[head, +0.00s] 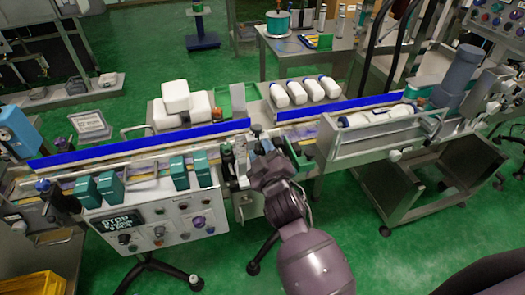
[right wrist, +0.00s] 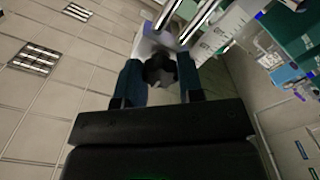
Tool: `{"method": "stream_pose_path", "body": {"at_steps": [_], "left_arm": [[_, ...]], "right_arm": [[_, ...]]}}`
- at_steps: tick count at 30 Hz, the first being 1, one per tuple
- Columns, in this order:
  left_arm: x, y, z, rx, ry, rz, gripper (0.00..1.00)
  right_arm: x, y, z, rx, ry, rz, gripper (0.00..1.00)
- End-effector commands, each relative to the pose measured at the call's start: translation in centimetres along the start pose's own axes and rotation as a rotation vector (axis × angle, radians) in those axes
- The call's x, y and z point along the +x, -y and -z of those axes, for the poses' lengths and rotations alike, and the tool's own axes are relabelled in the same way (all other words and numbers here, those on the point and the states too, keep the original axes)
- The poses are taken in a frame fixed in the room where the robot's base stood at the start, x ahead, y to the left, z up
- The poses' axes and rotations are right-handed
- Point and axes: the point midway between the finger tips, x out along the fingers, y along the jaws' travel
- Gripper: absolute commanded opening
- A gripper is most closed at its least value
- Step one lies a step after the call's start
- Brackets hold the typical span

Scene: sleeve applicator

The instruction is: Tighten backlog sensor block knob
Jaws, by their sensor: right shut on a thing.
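A black lobed knob (right wrist: 159,69) shows in the right wrist view, between the two blue fingers of my right gripper (right wrist: 160,82). The gripper is shut on it. The knob sits on a light metal bracket, with bright rods beyond it. In the head view my right gripper (head: 243,180) reaches the front of the conveyor, just right of the control panel. There the gripper and wrist hide most of the knob and its sensor block. My left gripper is not in view.
The control panel (head: 160,225) with buttons and a display stands left of the gripper. Teal cartons (head: 180,172) stand on the conveyor above it. Blue guide rails (head: 140,145) run along the line. White bottles (head: 300,92) lie behind. Green floor in front is mostly clear.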

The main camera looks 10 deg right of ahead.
Motion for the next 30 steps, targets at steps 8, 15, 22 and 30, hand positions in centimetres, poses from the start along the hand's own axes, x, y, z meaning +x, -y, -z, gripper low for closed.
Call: {"method": "stream_pose_path", "body": {"at_steps": [8, 15, 22, 30], "left_arm": [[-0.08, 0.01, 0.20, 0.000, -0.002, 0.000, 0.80], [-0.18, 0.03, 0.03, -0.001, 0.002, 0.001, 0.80], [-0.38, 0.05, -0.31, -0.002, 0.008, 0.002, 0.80], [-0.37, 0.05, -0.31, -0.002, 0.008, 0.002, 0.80]], "right_arm": [[0.01, -0.02, 0.06, 0.051, -0.001, -0.001, 0.11], [0.01, -0.02, 0.06, 0.055, -0.001, -0.001, 0.11], [0.01, -0.02, 0.06, 0.054, -0.002, -0.001, 0.48], [0.01, -0.01, 0.04, 0.052, -0.001, 0.000, 0.60]]}}
